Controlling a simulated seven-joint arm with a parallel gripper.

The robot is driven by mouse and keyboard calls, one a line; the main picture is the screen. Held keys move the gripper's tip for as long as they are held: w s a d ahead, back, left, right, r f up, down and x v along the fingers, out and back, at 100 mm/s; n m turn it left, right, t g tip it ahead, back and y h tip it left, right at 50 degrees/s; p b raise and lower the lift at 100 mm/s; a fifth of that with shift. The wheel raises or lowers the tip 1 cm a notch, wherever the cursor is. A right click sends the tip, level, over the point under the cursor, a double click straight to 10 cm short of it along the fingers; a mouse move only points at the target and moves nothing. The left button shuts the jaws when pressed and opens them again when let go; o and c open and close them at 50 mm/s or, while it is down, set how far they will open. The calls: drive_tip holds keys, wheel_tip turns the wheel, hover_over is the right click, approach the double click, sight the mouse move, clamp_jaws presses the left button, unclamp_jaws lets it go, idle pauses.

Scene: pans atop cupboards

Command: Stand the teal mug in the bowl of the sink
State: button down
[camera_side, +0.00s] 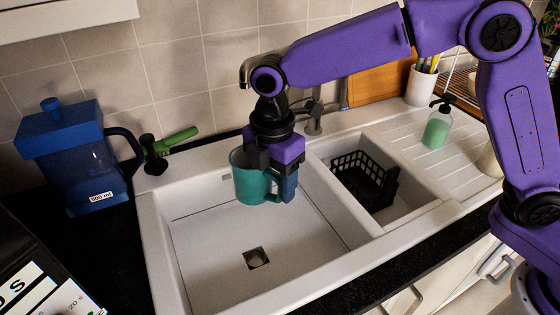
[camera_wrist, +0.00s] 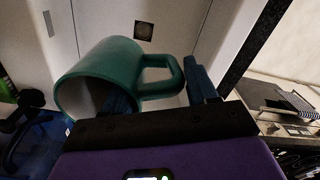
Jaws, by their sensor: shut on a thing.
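The teal mug (camera_side: 252,184) is upright in the side view, held above the large bowl of the white sink (camera_side: 200,262). My gripper (camera_side: 284,182) is shut on the mug at its right side, by the handle. In the wrist view the mug (camera_wrist: 112,72) lies across the picture, and my gripper's fingers (camera_wrist: 160,92) are at its wall and handle. One finger is partly hidden by the mug. The bowl's drain (camera_side: 256,258) lies below, clear of the mug.
A black basket (camera_side: 362,178) sits in the smaller basin to the right. A tap (camera_side: 314,115) rises behind the sink. A soap bottle (camera_side: 438,126) stands on the drainer. The large bowl's floor is clear.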

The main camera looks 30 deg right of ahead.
drive_tip(key=shift+f, duration=0.4)
wheel_tip(320, 180, down, 20)
drive_tip(key=shift+r, duration=0.1)
idle(1.1)
drive_tip(key=shift+f, duration=0.55)
idle(0.5)
drive_tip(key=shift+c, duration=1.2)
unclamp_jaws()
wheel_tip(320, 180, up, 27)
drive_tip(key=shift+r, duration=0.2)
